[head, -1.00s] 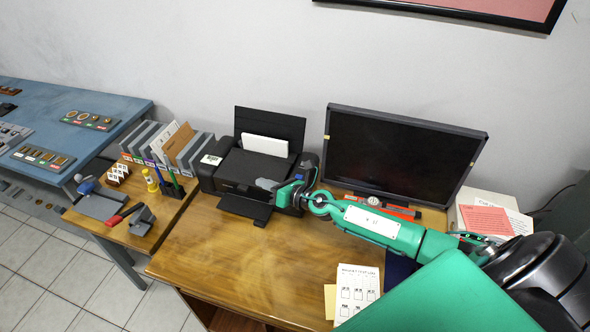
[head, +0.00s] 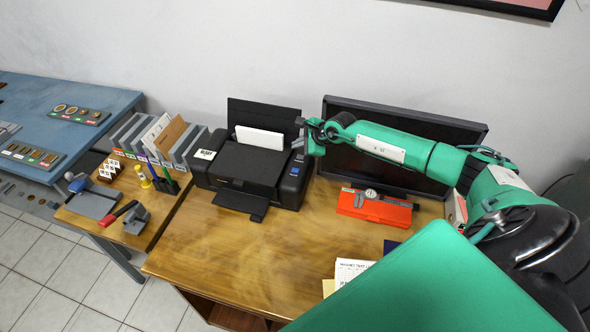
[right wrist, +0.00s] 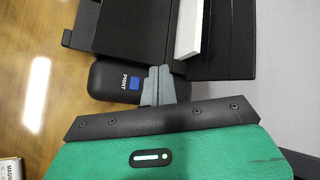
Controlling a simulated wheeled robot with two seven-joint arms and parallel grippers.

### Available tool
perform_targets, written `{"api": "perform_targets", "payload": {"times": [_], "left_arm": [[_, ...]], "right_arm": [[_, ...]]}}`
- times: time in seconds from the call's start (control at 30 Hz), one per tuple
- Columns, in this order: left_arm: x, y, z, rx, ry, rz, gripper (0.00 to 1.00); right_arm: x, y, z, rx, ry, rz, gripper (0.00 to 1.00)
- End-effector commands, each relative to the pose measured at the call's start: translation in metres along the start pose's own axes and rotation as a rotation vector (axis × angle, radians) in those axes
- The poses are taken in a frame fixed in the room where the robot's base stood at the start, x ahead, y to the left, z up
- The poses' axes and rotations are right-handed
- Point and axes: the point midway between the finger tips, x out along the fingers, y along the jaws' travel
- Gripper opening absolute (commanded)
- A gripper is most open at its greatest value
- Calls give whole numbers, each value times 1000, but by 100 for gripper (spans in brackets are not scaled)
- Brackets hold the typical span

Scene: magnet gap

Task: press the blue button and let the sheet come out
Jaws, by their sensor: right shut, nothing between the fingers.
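The black printer (head: 250,166) stands at the back of the wooden desk with white paper (head: 259,138) upright in its rear feeder. Its front output tray (head: 240,204) is out, and no sheet shows on it. The blue button (right wrist: 134,83), beside the word PRINT, is on the printer's side panel; it is small in the head view (head: 295,171). My right gripper (head: 298,143) is above the printer's back right corner, shut and empty. In the right wrist view its closed fingertips (right wrist: 158,72) appear just beside the button. My left gripper is not in view.
A monitor (head: 400,140) stands behind my right arm, with a red box (head: 375,208) in front of it. A side table with folders (head: 160,140), pens and a stapler is at left. The desk in front of the printer is clear.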

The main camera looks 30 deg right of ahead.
Motion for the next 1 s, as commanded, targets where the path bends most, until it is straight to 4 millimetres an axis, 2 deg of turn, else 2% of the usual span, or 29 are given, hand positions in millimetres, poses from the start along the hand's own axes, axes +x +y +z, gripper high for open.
{"api": "perform_targets", "payload": {"times": [0.37, 0.8, 1.0], "left_arm": [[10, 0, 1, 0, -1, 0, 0], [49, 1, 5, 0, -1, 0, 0], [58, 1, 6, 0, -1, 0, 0]], "right_arm": [[12, 9, -9, 3, -1, 0, 0], [55, 40, -39, 3, -2, -1, 0], [62, 45, -44, 2, -2, -1, 0]]}}
